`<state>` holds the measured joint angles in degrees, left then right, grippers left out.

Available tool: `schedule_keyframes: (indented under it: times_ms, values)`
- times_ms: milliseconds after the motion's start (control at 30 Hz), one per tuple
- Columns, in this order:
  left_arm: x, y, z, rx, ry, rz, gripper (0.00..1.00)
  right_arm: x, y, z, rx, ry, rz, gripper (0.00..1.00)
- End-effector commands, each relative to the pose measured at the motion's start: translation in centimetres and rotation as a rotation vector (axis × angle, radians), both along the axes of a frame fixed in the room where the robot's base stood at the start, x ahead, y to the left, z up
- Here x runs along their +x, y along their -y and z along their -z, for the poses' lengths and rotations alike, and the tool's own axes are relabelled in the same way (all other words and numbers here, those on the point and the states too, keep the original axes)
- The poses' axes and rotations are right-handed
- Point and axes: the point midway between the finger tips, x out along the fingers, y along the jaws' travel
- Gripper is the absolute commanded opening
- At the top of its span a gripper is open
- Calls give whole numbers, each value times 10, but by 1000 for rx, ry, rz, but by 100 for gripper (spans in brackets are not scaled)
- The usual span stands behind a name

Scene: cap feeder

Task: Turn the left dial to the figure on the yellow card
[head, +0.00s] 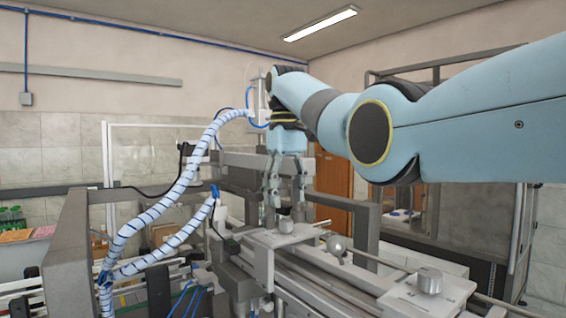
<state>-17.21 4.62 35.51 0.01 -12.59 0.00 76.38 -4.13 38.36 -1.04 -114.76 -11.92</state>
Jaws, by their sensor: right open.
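My right gripper (284,207) points straight down with its fingers apart. It is over the left dial (286,225), a small grey knob on a pale metal plate. The fingertips hang on either side of the dial, near its top; I cannot tell whether they touch it. A second, larger silver dial (430,279) sits on another plate nearer to me at the right. Figures on the dials are too small to read. I cannot make out the yellow card for certain. My left gripper is out of view.
A ball-ended lever (337,245) and rod stand between the two dials. Striped hoses (163,205) rise at the left beside a grey frame (68,255). My right arm crosses the upper right.

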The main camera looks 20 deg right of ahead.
Motion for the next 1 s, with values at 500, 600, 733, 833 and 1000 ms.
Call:
schedule_keyframes:
  times_ms: [500, 600, 733, 833, 1000]
  values:
    - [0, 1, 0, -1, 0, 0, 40, 4, -1, -66, 0, 5, 401, 50]
    - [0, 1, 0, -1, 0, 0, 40, 3, -2, -66, 2, 4, 561, 50]
    - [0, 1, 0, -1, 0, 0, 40, 3, -3, -67, 2, 4, 770, 50]
    - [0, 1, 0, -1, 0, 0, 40, 3, -4, -67, 3, 4, 930, 50]
    - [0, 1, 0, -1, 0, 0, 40, 3, -5, -68, 2, 3, 1204, 50]
